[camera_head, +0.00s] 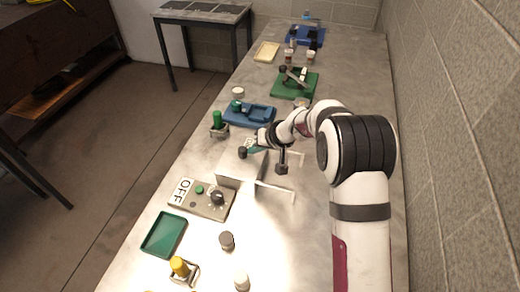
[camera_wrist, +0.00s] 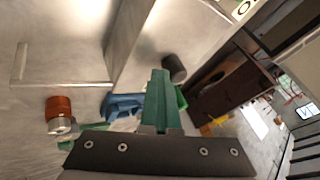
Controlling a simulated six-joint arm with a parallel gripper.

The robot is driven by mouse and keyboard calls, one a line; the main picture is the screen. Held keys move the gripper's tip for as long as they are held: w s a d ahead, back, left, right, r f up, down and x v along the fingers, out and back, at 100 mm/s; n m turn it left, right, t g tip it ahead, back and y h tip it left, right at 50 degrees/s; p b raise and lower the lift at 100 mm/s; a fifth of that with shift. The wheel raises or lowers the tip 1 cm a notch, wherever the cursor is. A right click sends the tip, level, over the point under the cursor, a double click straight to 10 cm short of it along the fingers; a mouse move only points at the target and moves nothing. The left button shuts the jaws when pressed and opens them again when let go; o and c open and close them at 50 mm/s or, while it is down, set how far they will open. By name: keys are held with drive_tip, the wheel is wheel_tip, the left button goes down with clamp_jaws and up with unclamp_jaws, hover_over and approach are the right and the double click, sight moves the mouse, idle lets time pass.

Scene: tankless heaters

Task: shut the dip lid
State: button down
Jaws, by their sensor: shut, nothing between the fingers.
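A grey metal panel (camera_head: 236,170), which looks like the dip lid, stands tilted over the bench with a black knob (camera_head: 242,153) at its far edge. In the wrist view the bare metal panel (camera_wrist: 165,40) fills the upper middle, and the dark knob (camera_wrist: 174,68) sticks out near its lower edge. My gripper (camera_head: 252,144) is just beside the knob at the panel's far side. Its green fingers (camera_wrist: 160,100) are together and empty, close to the knob; I cannot tell whether they touch it. The panel's hinge is not clear.
A control box (camera_head: 203,198) marked OFF and a green tray (camera_head: 164,235) lie nearer me. A blue fixture (camera_head: 250,115) and a green fixture (camera_head: 295,84) stand beyond. The brick wall (camera_head: 450,120) bounds the right side.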

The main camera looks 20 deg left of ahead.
drive_tip(key=shift+s+a, duration=0.1)
drive_tip(key=shift+a, duration=0.2)
drive_tip(key=s+d+r, duration=0.1)
drive_tip(key=d+r, duration=0.7)
drive_tip(key=d, duration=0.2)
drive_tip(key=s+d+r+m+g+h, duration=0.1)
drive_tip(key=s+d+r, duration=0.15)
drive_tip(key=s, duration=0.25)
drive_tip(key=s+d+r+m, duration=0.1)
drive_tip(key=s+d+r, duration=0.15)
drive_tip(key=s, duration=0.35)
drive_tip(key=s+d+m+g+h, duration=0.1)
drive_tip(key=s+d+m, duration=0.3)
drive_tip(key=s, duration=0.8)
drive_tip(key=s+d+m+g+h, duration=0.1)
drive_tip(key=s+d+m+h, duration=0.2)
drive_tip(key=s, duration=0.9)
drive_tip(key=d, duration=0.2)
drive_tip(key=shift+d+f+m, duration=0.15)
drive_tip(key=shift+d+m, duration=0.15)
drive_tip(key=shift+m, duration=0.1)
